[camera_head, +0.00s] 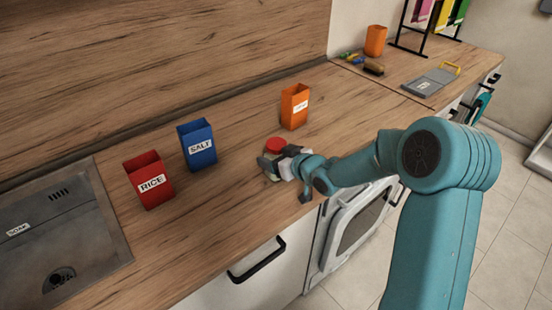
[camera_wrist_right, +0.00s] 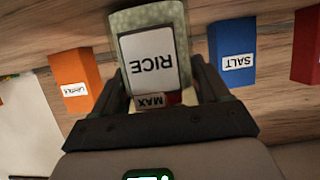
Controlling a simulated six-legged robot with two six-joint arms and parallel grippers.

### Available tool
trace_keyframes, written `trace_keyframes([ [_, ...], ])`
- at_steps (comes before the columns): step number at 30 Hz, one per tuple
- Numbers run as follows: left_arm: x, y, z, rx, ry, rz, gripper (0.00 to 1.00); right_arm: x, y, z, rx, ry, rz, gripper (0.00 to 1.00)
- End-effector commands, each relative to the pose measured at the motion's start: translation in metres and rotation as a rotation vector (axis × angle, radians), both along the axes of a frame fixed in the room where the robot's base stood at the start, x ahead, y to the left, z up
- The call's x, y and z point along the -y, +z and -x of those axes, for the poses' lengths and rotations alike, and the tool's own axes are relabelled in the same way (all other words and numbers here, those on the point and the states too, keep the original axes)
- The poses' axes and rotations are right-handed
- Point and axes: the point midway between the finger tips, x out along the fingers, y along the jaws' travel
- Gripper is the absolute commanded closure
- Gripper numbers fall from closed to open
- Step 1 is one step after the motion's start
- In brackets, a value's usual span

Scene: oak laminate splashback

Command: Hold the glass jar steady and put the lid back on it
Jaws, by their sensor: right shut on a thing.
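The glass jar (camera_wrist_right: 150,20) has pale, grainy contents and a white RICE label in the right wrist view. In the head view it stands on the counter, mostly hidden behind my right gripper (camera_head: 276,163). This gripper is shut on the jar, one finger on each side; it also shows in the right wrist view (camera_wrist_right: 160,98). A round red piece (camera_head: 276,144), which looks like the lid, shows at the top of the jar. I cannot tell how firmly it is seated. My left gripper is not in view.
A red RICE box (camera_head: 149,179), a blue SALT box (camera_head: 197,146) and an orange box (camera_head: 295,106) stand near the jar. A sink (camera_head: 105,215) is at left. Another orange box (camera_head: 375,41) and a grey board (camera_head: 431,83) are at back right. The counter's front edge is close.

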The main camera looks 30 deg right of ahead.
Motion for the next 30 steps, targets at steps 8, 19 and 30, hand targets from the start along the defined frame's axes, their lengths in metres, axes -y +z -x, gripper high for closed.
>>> trace_keyframes([
  [8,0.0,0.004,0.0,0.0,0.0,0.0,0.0,0.0,0.038,-0.001,0.009,0.0,0.004,0.7],
  [19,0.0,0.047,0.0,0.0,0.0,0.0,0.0,0.0,0.15,-0.001,0.007,0.001,0.004,0.7],
  [30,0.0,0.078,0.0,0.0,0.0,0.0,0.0,0.0,0.199,0.0,0.003,0.0,0.001,0.7],
])
